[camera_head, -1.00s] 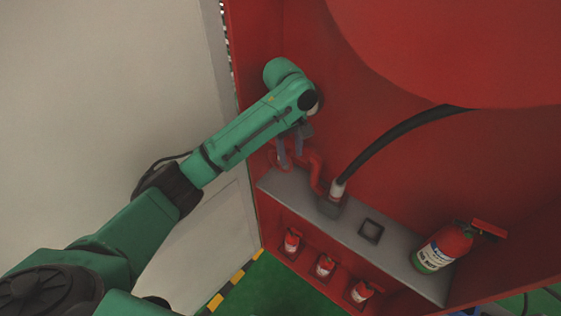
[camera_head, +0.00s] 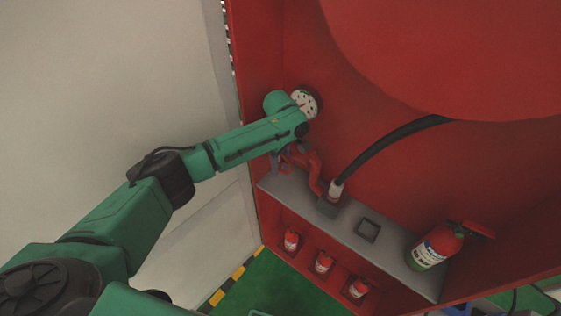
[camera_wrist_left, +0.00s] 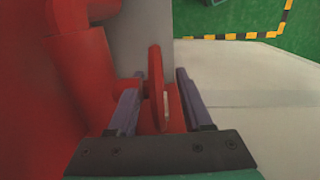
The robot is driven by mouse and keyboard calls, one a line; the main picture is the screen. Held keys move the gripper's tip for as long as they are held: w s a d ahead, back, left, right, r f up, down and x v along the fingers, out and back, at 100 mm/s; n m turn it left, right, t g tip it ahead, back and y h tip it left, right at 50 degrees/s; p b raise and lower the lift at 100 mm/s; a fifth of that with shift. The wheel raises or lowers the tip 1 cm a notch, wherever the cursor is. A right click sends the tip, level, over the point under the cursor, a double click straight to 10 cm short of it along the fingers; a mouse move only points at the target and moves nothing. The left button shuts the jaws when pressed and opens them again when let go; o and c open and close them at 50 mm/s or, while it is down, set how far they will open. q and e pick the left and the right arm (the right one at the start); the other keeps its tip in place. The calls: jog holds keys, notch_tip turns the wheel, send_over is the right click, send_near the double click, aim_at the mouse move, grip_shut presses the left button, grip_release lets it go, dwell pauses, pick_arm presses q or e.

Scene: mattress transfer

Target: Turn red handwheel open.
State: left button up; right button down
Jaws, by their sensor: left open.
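The red handwheel (camera_wrist_left: 156,88) shows nearly edge-on in the left wrist view, beside a thick red pipe (camera_wrist_left: 88,75). My left gripper (camera_wrist_left: 158,80) is open, with one purple-grey finger on each side of the wheel. Gaps show between the fingers and the wheel, so it is not gripped. In the head view my left gripper (camera_head: 279,160) is at the pipe's left end, low in the red cabinet. My own wrist and the fingers partly hide the wheel (camera_head: 286,169) there. My right gripper is not in view.
A black hose (camera_head: 385,150) rises from the grey shelf (camera_head: 395,257). A fire extinguisher (camera_head: 437,246) stands at right. Several small red extinguishers (camera_head: 323,263) are below. A pale wall (camera_head: 100,80) is at left.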

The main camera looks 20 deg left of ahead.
pick_arm(q)
grip_shut()
